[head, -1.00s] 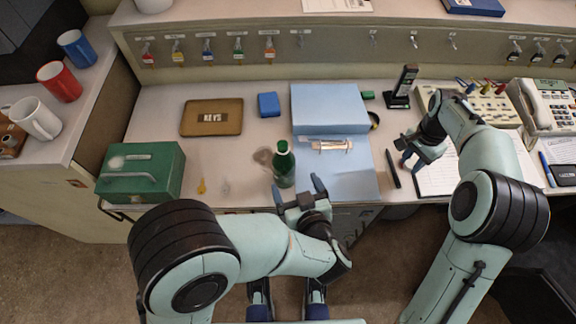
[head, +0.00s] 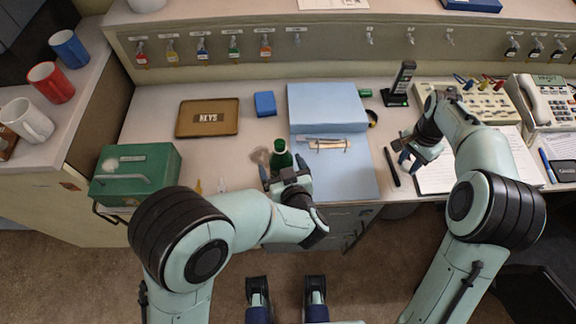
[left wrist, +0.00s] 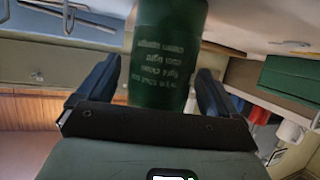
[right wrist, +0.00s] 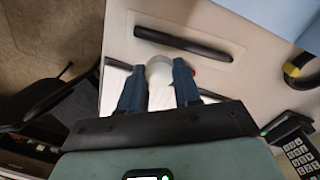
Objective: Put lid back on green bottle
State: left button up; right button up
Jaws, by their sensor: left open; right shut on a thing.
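The green bottle (head: 280,160) stands upright near the desk's front edge, left of the blue folder. My left gripper (head: 285,170) is open at the bottle. In the left wrist view the bottle (left wrist: 168,50), with printed lettering, is between the open fingers (left wrist: 160,70), with gaps at the sides. My right gripper (head: 404,160) is over the right part of the desk, above the white paper. In the right wrist view its fingers (right wrist: 158,70) are shut on a pale, round piece with a grey ribbed edge (right wrist: 155,62), apparently the lid. The fingers partly hide it.
A blue folder (head: 345,178) lies right of the bottle, with a black pen (head: 392,167) beyond it. A green cash box (head: 135,172) and a brown keys tray (head: 207,118) are to the left. A handset (head: 400,85) stands behind my right gripper.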

pick_arm(q)
jog(key=shift+w+f, duration=0.1)
jog(key=shift+w, duration=0.15)
jog(key=shift+c, duration=0.2)
jog(key=c, duration=1.1)
jog(key=shift+o, duration=0.2)
